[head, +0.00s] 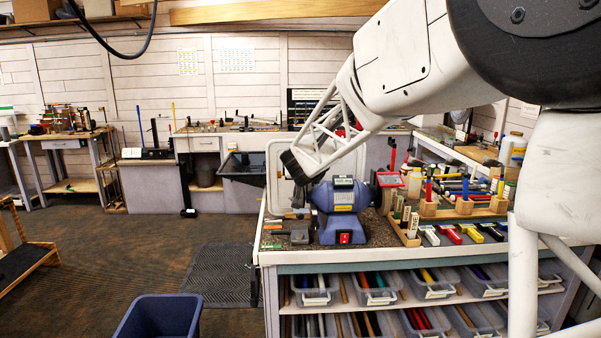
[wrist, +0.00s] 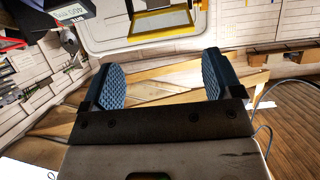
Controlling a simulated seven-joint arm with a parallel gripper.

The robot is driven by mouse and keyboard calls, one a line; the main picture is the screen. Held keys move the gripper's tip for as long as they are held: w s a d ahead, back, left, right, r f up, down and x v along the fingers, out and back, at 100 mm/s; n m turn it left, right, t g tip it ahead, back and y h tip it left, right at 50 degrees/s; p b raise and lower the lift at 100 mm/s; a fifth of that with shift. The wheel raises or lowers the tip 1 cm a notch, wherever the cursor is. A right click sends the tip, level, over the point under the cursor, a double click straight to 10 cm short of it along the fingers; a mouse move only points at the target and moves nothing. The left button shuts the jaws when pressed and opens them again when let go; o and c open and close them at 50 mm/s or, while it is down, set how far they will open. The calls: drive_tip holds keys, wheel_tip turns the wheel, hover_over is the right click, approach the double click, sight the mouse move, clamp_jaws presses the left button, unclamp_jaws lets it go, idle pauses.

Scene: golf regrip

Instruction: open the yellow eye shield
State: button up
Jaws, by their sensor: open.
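The yellow eye shield (wrist: 160,20) shows at the top of the wrist view, as a yellow frame around a clear pane. The shield lies beyond the fingertips, and I see no contact. In the head view the dark end of my gripper (head: 297,166) is at the upper left of the blue bench grinder (head: 342,202). I cannot make out the yellow shield there; my gripper may hide it.
A red-framed shield (head: 389,180) is on the grinder's right side. A white panel (head: 277,160) stands behind my gripper. Wooden racks with tools (head: 463,208) fill the bench's right. A box marked 400 grit (wrist: 68,10) shows in the wrist view. Floor left of the bench is mostly clear.

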drive_tip(key=shift+f+m, duration=0.15)
drive_tip(key=shift+m, duration=0.15)
drive_tip(key=c, duration=0.5)
drive_tip(key=shift+d+f+m, duration=0.2)
drive_tip(key=shift+d+m, duration=0.05)
drive_tip(key=shift+m, duration=0.45)
drive_tip(key=c, duration=0.5)
drive_tip(key=shift+d+f+m+t+h, duration=0.15)
drive_tip(key=shift+f+m+h, duration=0.1)
drive_tip(key=shift+m, duration=0.3)
drive_tip(key=shift+d+f+m+t+h, duration=0.15)
drive_tip(key=shift+m+h, duration=0.1)
drive_tip(key=shift+m, duration=0.3)
drive_tip(key=c, duration=0.4)
drive_tip(key=shift+s+f+m, duration=0.1)
drive_tip(key=shift+f+m, duration=0.05)
drive_tip(key=shift+m, duration=0.35)
clamp_jaws()
drive_tip(key=s+a+f+m+t, duration=0.1)
drive_tip(key=s+f+m+t, duration=0.2)
drive_tip(key=m, duration=1.2)
drive_tip(key=s+a+f+m+t+y, duration=0.1)
drive_tip(key=s+f+m+t, duration=0.2)
drive_tip(key=m, duration=1.2)
wheel_tip(320, 180, down, 4)
drive_tip(key=shift+s+a+f+m+t, duration=0.15)
drive_tip(key=shift+s+a+m+t, duration=0.2)
drive_tip(key=shift+t, duration=0.65)
